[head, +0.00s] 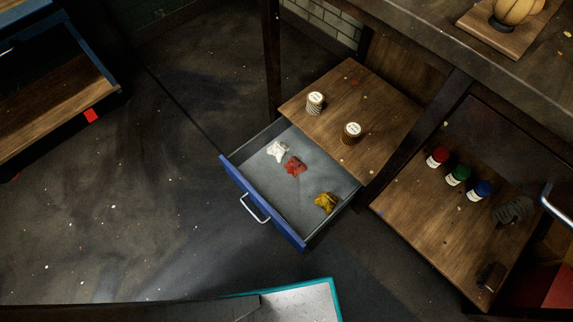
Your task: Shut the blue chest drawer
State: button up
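The blue chest drawer (262,207) stands pulled out in the middle of the head view, below a wooden board. Its blue front faces the lower left and has a silver bar handle (254,208). Its grey inside is exposed and holds a white scrap (277,151), a red scrap (295,166) and a yellow scrap (325,203). The back of the drawer is hidden under the board. My gripper is not in view.
The wooden board (352,100) above the drawer carries two spools (315,103) (351,132). A shelf (415,215) at right holds red, green and blue jars. A teal-edged surface (300,300) is at the bottom. The dark floor (130,200) left of the drawer is mostly clear.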

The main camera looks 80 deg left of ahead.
aim_at(286, 202)
jog(key=u, duration=4.2)
jog(key=k, duration=0.8)
jog(key=z, duration=1.1)
jog(key=i, duration=0.5)
jog(key=z, duration=0.05)
jog(key=k, duration=0.65)
jog(key=u, duration=0.9)
jog(key=i, duration=0.5)
